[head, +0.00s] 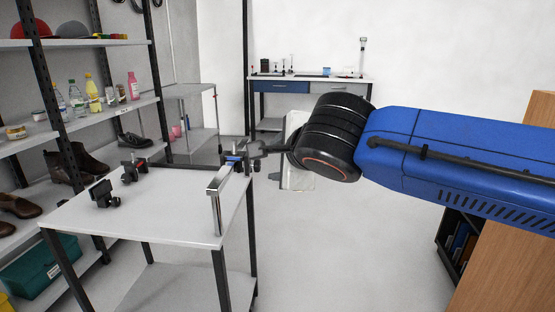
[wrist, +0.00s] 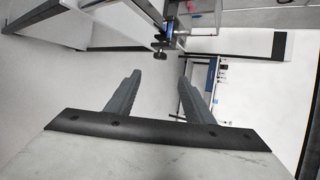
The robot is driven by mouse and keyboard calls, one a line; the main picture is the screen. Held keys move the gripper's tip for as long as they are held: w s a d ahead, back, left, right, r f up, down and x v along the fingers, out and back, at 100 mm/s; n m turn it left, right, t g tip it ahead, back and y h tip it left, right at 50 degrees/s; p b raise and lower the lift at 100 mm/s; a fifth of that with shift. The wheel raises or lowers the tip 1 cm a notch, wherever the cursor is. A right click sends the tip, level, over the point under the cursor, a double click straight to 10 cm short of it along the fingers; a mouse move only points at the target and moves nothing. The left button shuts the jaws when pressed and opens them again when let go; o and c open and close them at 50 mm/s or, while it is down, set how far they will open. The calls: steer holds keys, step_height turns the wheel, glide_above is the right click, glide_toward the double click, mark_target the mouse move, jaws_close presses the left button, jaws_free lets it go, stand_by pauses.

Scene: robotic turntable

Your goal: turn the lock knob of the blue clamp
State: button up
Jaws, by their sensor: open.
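The blue clamp (head: 233,159) is fixed at the right edge of the white table. It also shows in the wrist view at the top (wrist: 168,32), with a dark knob (wrist: 160,49) on its near side. My gripper (head: 258,150) reaches in from the right in the head view, level with the clamp and close to it. In the wrist view my gripper (wrist: 158,78) is open, its two dark fingers apart with nothing between them. The knob lies beyond the fingertips, apart from them. In the head view the fingers partly overlap the clamp area, so the exact gap is unclear.
The white table (head: 165,210) also carries two black devices (head: 104,194) and (head: 133,166), and a silver upright bar (head: 217,195) at its right edge. A shelf (head: 75,130) with shoes and bottles stands left. A desk (head: 310,78) stands at the back. The floor right of the table is free.

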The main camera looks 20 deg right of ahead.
steer(key=d+f+m+g+h, duration=0.1)
steer(key=d+f+g, duration=0.2)
steer(key=f, duration=0.3)
steer(key=d+f+m+g+h, duration=0.1)
steer(key=d+f+g, duration=0.2)
steer(key=f, duration=0.3)
steer(key=m+t+y, duration=0.2)
steer(key=y, duration=1.6)
glide_toward(260, 166)
steer(key=x, duration=0.8)
steer(key=shift+w, duration=0.1)
steer(key=shift+c, duration=0.3)
steer(key=c, duration=1)
